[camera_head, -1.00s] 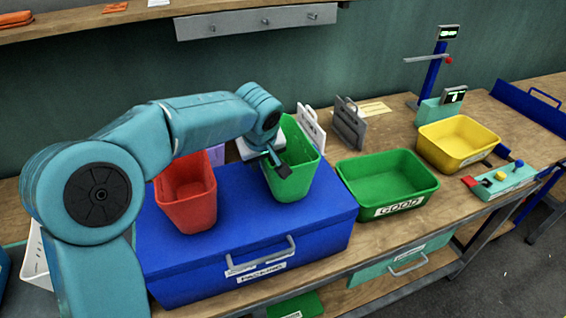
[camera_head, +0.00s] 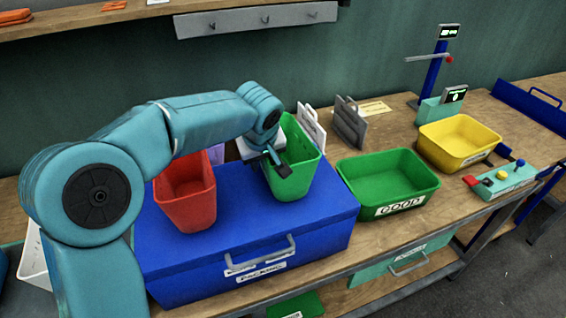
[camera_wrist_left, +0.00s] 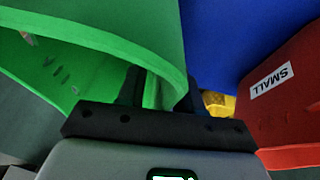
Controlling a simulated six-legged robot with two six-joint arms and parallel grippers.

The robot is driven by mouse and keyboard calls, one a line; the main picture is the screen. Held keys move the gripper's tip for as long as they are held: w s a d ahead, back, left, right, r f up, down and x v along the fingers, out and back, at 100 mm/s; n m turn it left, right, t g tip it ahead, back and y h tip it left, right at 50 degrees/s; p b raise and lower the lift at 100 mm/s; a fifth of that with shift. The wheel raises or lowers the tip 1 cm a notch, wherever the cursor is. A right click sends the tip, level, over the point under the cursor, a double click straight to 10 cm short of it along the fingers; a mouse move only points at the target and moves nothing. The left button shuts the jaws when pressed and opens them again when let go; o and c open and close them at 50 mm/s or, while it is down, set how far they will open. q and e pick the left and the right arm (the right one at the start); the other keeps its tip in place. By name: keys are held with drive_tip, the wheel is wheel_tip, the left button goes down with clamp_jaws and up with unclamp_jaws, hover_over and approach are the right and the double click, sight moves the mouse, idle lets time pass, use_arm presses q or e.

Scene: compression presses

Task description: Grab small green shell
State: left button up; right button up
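A tall green bin (camera_head: 292,182) stands on the blue box, and no separate small green shell can be made out. My left gripper (camera_head: 274,160) is at the green bin's near left rim, pointing down. In the left wrist view, its dark fingers (camera_wrist_left: 162,92) look apart, with the green bin's wall (camera_wrist_left: 100,40) passing between them. I cannot tell whether they touch the wall. The bin's floor is mostly hidden. My right gripper is not in view.
A red bin (camera_head: 187,200) stands close on the left; its label reads SMALL in the wrist view (camera_wrist_left: 272,80). Both bins stand on the blue box (camera_head: 240,225). A green GOOD tray (camera_head: 365,200) and a yellow tray (camera_head: 436,150) are to the right.

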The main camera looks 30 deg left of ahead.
use_arm(q)
drive_tip(key=shift+w, duration=0.1)
clamp_jaws()
drive_tip(key=shift+r+p, duration=0.3)
drive_tip(key=shift+p, duration=0.15)
wheel_tip(320, 180, up, 20)
drive_tip(key=p, duration=0.3)
